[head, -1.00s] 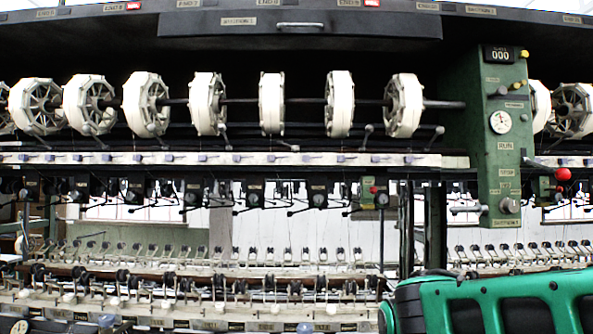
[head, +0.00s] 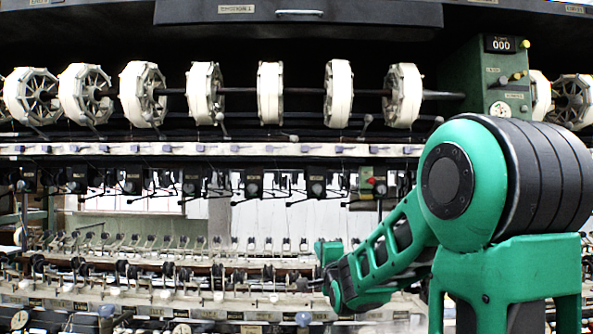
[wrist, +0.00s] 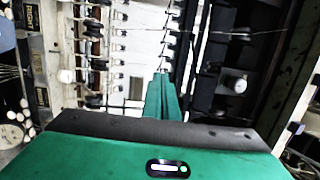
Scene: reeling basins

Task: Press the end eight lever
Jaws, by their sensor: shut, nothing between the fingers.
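My gripper (wrist: 163,97) shows in the wrist view as two green fingers held together, shut and empty. They point up the picture along a row of small fittings (wrist: 120,47). In the head view my green arm reaches in from the right toward the lower middle of the machine; the fingertips cannot be made out there. A row of black units with small levers (head: 253,184) runs under the white rail in the head view. The labels are too small to read, so I cannot tell which lever is end eight.
White reels (head: 270,93) stand on a shaft across the top. A green control post (head: 500,75) with a counter stands at right, partly behind my arm. In the wrist view a dark beam with a pale round knob (wrist: 235,84) lies close right of the fingers.

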